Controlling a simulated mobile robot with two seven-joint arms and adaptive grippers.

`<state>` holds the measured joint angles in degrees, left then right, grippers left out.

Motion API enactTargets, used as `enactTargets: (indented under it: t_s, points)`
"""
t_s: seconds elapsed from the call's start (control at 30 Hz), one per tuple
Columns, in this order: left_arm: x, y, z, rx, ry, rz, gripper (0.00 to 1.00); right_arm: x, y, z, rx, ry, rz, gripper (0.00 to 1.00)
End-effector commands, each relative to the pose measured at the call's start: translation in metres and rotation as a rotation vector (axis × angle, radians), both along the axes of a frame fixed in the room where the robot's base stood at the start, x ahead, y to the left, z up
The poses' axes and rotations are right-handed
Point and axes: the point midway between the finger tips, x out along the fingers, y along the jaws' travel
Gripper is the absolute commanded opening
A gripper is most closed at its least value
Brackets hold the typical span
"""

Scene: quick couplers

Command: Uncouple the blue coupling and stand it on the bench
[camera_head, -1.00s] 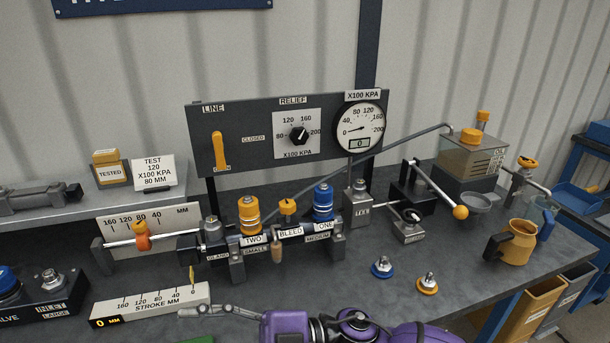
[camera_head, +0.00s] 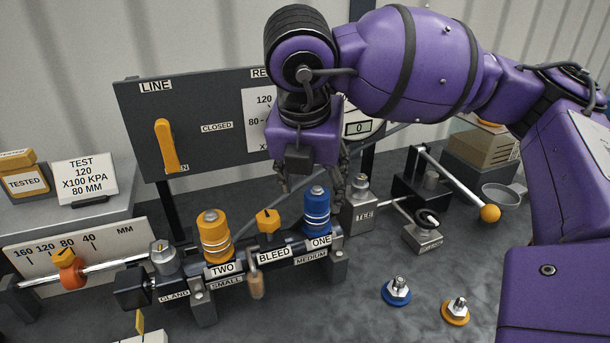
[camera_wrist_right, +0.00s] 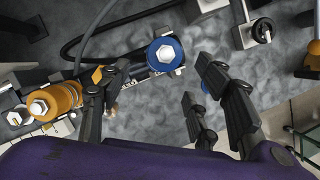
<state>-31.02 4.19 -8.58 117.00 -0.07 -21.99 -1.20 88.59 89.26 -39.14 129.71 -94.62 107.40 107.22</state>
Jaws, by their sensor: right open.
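The blue coupling (camera_head: 317,208) stands upright on the manifold port marked ONE MEDIUM. It has a ribbed blue body and a metal top. In the right wrist view, the blue coupling (camera_wrist_right: 165,54) shows from above, just beyond the spread fingers. My right gripper (camera_head: 312,186) is open, pointing down just above the coupling; its fingers are apart to either side and hold nothing. It also shows in the right wrist view (camera_wrist_right: 160,80). Whether a finger touches the coupling I cannot tell. My left gripper is not in view.
A yellow coupling (camera_head: 214,236) on port TWO and a yellow bleed knob (camera_head: 268,221) stand left of the blue coupling. The tee block (camera_head: 361,208) is close on its right. A blue-based fitting (camera_head: 397,292) and a yellow-based one (camera_head: 455,311) stand on the bench (camera_head: 360,315), which has bare room around them.

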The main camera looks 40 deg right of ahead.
Motion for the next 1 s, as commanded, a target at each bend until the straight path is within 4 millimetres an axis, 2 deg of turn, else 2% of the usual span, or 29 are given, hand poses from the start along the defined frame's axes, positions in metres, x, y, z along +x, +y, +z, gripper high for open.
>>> enactTargets:
  t_s: [0.17, 0.4, 0.6, 1.0]
  points:
    - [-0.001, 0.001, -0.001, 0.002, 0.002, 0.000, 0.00, 0.003, -0.008, -0.004, -0.015, -0.013, -0.019, 0.57]
    - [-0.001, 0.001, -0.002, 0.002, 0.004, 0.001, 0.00, 0.012, -0.018, -0.039, -0.013, -0.010, -0.017, 0.57]
    - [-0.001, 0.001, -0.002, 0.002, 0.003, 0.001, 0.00, 0.018, -0.024, -0.061, -0.013, -0.011, -0.015, 0.57]
    - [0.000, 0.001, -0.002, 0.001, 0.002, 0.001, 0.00, 0.021, -0.026, -0.068, -0.011, -0.012, -0.014, 0.57]
